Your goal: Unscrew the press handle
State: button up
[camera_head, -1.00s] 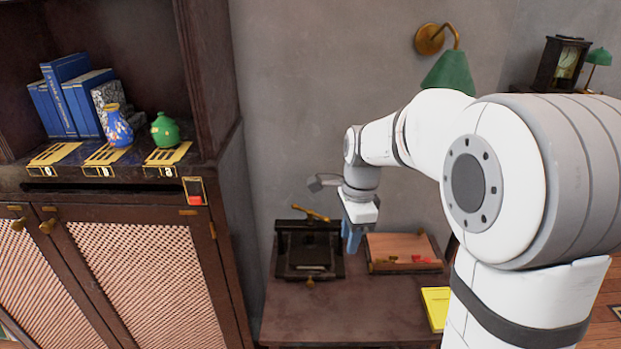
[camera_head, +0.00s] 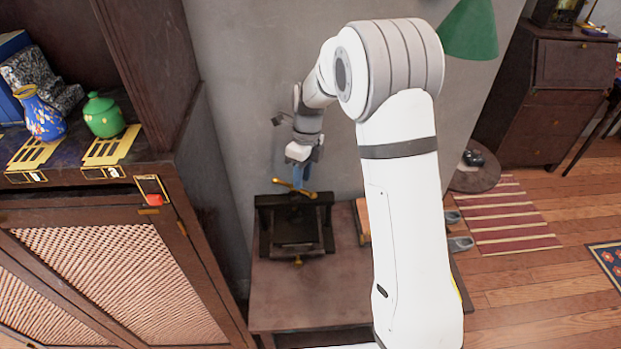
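The press (camera_head: 297,228) is a dark frame standing on a small brown table. Its brass press handle (camera_head: 285,183) is a bar lying across the top, slightly tilted in the picture. My gripper (camera_head: 301,181), with blue fingers, points down just above or at the middle-right of the handle. I cannot tell whether the fingers touch the handle, nor how wide they are apart, as they are small and seen from afar.
The brown table (camera_head: 300,300) has bare room in front of the press. A wooden tray (camera_head: 362,222) beside it is mostly hidden by my arm. A grey wall is behind.

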jog(key=shift+s+a+f, duration=0.15)
jog(key=shift+s+f, duration=0.05)
jog(key=shift+f, duration=0.3)
jog(key=shift+s+a+f, duration=0.15)
jog(key=shift+f, duration=0.35)
jog(key=shift+c, duration=0.2)
grip_shut()
